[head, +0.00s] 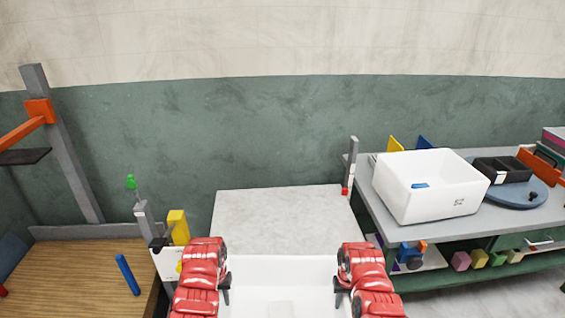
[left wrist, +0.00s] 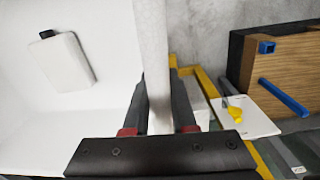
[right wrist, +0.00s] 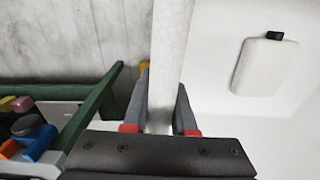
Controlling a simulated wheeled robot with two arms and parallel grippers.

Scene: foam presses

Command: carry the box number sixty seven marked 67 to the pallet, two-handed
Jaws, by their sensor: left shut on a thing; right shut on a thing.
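A white open box (head: 285,268) is in front of me at the bottom of the head view, between my two grippers. My left gripper (head: 227,286) is shut on the box's left wall (left wrist: 152,60). My right gripper (head: 340,288) is shut on its right wall (right wrist: 170,50). The outer faces are hidden, and no 67 is readable. I cannot pick out a pallet in these views.
A second white box (head: 432,190) with a small mark stands on the grey bench (head: 530,215) at right. A wooden-topped table (head: 85,270) with a blue rod (head: 128,275) is at left. A pale grey surface (head: 285,218) lies clear ahead, before the green wall.

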